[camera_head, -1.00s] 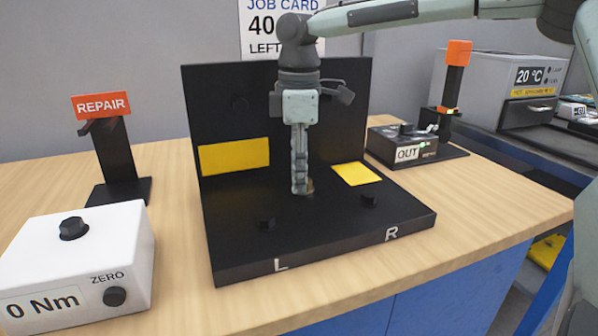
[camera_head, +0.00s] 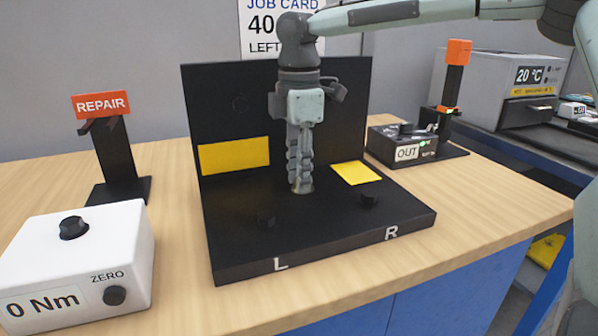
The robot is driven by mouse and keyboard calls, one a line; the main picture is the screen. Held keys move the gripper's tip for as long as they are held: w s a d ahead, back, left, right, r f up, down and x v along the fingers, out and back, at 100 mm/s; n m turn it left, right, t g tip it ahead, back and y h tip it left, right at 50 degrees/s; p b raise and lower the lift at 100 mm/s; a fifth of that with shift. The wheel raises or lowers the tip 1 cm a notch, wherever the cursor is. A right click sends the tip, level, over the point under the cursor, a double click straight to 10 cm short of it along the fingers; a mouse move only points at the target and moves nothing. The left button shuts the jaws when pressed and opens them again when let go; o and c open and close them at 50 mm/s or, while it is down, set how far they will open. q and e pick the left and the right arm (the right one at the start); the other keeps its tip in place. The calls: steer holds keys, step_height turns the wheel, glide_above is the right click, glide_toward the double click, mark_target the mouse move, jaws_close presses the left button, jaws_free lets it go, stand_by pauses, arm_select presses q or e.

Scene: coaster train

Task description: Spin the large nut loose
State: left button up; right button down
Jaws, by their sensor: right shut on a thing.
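My right gripper (camera_head: 301,190) points straight down at the middle of the black fixture's base (camera_head: 330,235), in front of its upright back panel. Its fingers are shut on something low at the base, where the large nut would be. The fingers hide nearly all of the nut, so its thread and how far it is turned cannot be seen. My left gripper is not in view.
Yellow plates flank the gripper. A white torque box (camera_head: 75,262) reads 0 Nm. A REPAIR stand (camera_head: 118,160) is at left, an OUT box (camera_head: 405,150) at right.

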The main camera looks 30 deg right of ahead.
steer(key=c, duration=1.2)
jaws_free()
steer(key=shift+f, duration=0.15)
step_height(320, 180, up, 12)
steer(key=shift+r, duration=0.1)
